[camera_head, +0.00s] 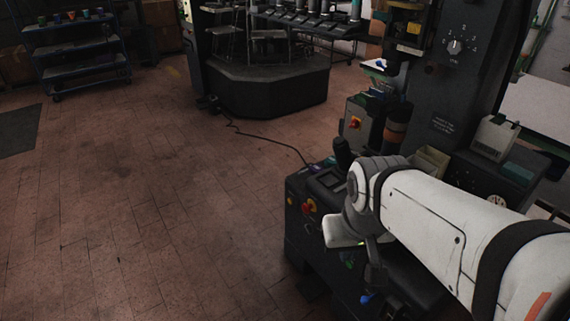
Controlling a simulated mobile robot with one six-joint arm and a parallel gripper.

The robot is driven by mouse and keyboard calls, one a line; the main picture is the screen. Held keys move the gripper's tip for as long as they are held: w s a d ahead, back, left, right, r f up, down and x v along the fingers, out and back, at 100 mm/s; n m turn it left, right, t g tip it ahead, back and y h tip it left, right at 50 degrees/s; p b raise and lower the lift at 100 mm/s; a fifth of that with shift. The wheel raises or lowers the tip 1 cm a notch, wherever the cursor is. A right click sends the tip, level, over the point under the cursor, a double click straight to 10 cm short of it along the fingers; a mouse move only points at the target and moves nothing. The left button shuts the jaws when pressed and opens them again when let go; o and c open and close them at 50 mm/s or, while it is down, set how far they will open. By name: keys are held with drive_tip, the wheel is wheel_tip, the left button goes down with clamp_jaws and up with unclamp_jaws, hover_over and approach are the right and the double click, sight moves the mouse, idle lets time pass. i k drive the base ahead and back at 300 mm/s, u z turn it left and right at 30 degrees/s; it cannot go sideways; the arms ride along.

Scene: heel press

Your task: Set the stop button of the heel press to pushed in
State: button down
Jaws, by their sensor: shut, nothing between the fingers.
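The heel press shows as a dark machine body (303,236) at the lower middle, partly covered by my white arm. A red stop button (309,206) on a yellow base sits on its left-facing front. From this view I cannot tell whether the button is in or out. My gripper (368,296) hangs below the wrist, right of and lower than the button, apart from it in the picture. It looks shut and empty, though small and dark against the machine.
A grey box with a red and yellow switch (354,122) stands behind the press. A dark column with a dial (455,47) rises at the right. A black cable (262,137) crosses the floor. The tiled floor (140,200) at left is clear. A blue shelf cart (80,55) stands far left.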

sight(305, 208)
drive_tip(key=u, duration=0.2)
drive_tip(key=i, duration=1.05)
drive_tip(key=u, duration=0.5)
